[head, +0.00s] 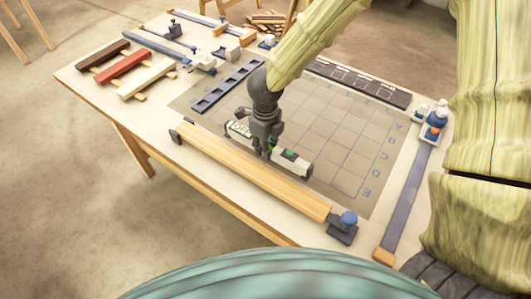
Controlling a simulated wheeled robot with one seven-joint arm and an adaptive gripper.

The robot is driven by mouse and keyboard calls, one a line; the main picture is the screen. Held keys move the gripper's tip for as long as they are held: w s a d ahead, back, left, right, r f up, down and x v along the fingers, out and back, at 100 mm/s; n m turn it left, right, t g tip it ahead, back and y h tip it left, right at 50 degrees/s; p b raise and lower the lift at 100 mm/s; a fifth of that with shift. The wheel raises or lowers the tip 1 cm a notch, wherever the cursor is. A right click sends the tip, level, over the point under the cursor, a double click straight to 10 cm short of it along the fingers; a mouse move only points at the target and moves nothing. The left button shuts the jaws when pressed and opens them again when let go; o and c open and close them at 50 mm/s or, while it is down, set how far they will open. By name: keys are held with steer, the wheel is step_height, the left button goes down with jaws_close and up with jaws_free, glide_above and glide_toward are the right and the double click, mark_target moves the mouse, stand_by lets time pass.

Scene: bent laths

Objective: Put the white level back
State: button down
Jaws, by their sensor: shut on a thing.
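The white level (299,163) is a long bar with dark end caps, a lettered left part and a green vial right of its middle. My gripper (264,151) points down over its middle and is shut on it, hiding that part. The level lies along the near edge of the grey gridded mat (345,150), just behind a long pale wooden lath (255,177). I cannot tell whether it touches the mat or hangs slightly above it.
A blue slotted rack (227,87) lies behind the gripper. Dark, red and pale laths (122,67) lie at the left. A blue-barred clamp (408,195) runs along the right edge. A dark marked strip (360,83) lies at the back. The mat's right half is clear.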

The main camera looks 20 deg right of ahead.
steer(key=shift+s+f, duration=0.15)
steer(key=shift+f, duration=0.6)
steer(key=shift+s+f, duration=0.15)
steer(key=shift+f, duration=0.6)
steer(key=shift+w+f, duration=0.2)
steer(key=shift+s, duration=0.15)
steer(key=c, duration=1.3)
jaws_free()
steer(key=shift+f, duration=0.1)
steer(key=shift+c, duration=0.2)
step_height(320, 180, up, 12)
steer(key=shift+r+b, duration=0.2)
steer(key=shift+b, duration=0.15)
